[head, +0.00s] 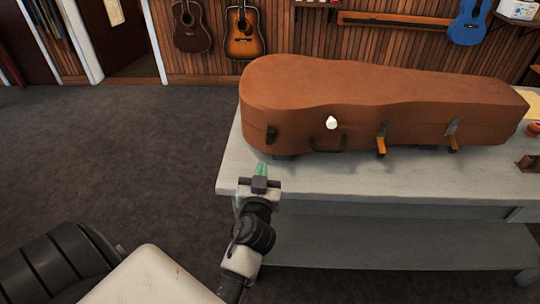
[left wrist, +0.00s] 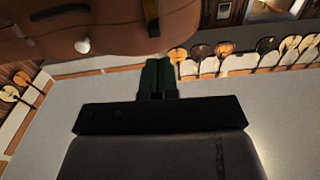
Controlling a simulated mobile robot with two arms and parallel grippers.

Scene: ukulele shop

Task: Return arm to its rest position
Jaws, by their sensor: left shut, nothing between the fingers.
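My left gripper (head: 261,170) is in front of the table's front left corner in the head view, with its green fingertips close together. In the left wrist view its dark fingers (left wrist: 156,77) are together with nothing between them. A brown guitar case (head: 330,95) lies closed on the table, just beyond the fingertips. Its underside and front show at the top of the left wrist view (left wrist: 115,35). Whether the fingers touch the case cannot be told, but a gap seems to show in the head view. My right gripper is not in view.
The light grey table (head: 420,180) has a lower shelf (head: 400,245). An orange object (head: 533,129) and a small brown block (head: 527,163) sit at its right end. Guitars (head: 244,32) hang on the back wall. The dark carpet (head: 120,150) at left is clear.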

